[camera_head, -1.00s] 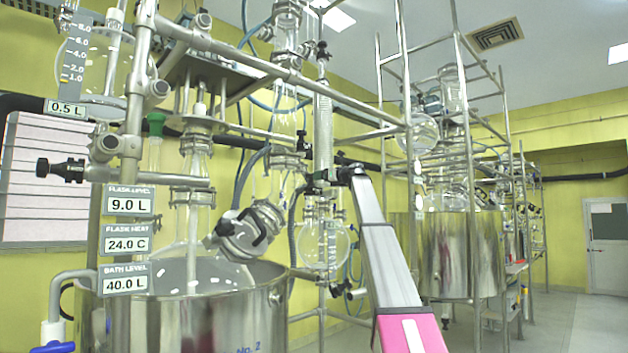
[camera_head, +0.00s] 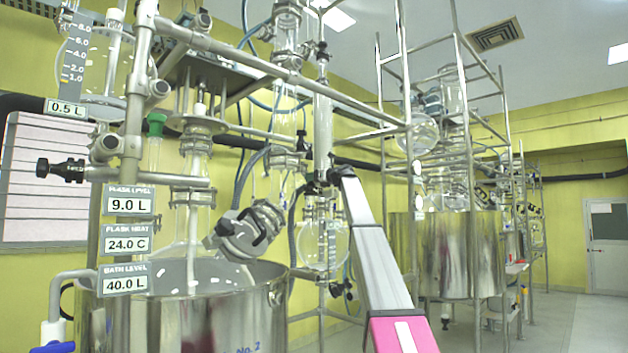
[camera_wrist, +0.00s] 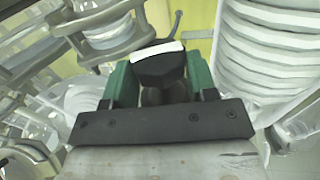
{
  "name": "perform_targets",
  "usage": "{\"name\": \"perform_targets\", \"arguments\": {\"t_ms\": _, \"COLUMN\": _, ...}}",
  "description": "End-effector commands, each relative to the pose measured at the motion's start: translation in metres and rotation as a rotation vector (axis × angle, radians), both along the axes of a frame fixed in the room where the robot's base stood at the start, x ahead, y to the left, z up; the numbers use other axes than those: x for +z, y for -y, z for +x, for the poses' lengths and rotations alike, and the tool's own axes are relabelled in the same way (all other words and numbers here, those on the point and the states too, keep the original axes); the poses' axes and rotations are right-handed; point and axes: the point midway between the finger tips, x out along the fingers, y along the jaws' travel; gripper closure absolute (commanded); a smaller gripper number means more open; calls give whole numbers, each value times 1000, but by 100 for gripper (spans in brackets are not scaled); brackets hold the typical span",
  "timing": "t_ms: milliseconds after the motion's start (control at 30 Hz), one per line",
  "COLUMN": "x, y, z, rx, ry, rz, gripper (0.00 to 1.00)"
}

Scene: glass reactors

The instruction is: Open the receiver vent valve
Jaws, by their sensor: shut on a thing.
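My gripper (camera_wrist: 160,80) has green fingers on both sides of a black knob (camera_wrist: 160,66) with a pale top edge in the wrist view. It is shut on this knob, and the fingers and a dark bracket hide its lower part. In the head view my pink and grey arm reaches up to dark fittings beside the glass column, just above the round receiver flask (camera_head: 318,244). The fingers are too small to make out there. No label shows that this knob is the receiver vent valve, and its turn angle cannot be read.
A steel bath (camera_head: 215,310) with a glass reactor stands at the left. Metal frame pipes (camera_head: 290,78) cross close to the arm. A second steel vessel (camera_head: 450,255) stands behind at the right. Open floor (camera_head: 580,325) shows at the far right.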

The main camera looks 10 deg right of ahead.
Motion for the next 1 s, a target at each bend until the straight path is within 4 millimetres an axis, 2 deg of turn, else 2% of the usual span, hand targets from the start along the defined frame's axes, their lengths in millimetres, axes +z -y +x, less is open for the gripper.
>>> {"name": "perform_targets", "arguments": {"t_ms": 433, "x": 0, "y": 4, "z": 8, "rx": 353, "ry": -3, "rz": 0, "gripper": 71}}
{"name": "perform_targets", "arguments": {"t_ms": 867, "x": 0, "y": 4, "z": 5, "rx": 406, "ry": 0, "rz": 0, "gripper": 71}}
{"name": "perform_targets", "arguments": {"t_ms": 900, "x": 0, "y": 4, "z": 5, "rx": 406, "ry": 0, "rz": 0, "gripper": 41}}
{"name": "perform_targets", "arguments": {"t_ms": 967, "x": 0, "y": 4, "z": 5, "rx": 406, "ry": 0, "rz": 0, "gripper": 22}}
{"name": "perform_targets", "arguments": {"t_ms": 1000, "x": 0, "y": 4, "z": 5, "rx": 405, "ry": 0, "rz": 0, "gripper": 22}}
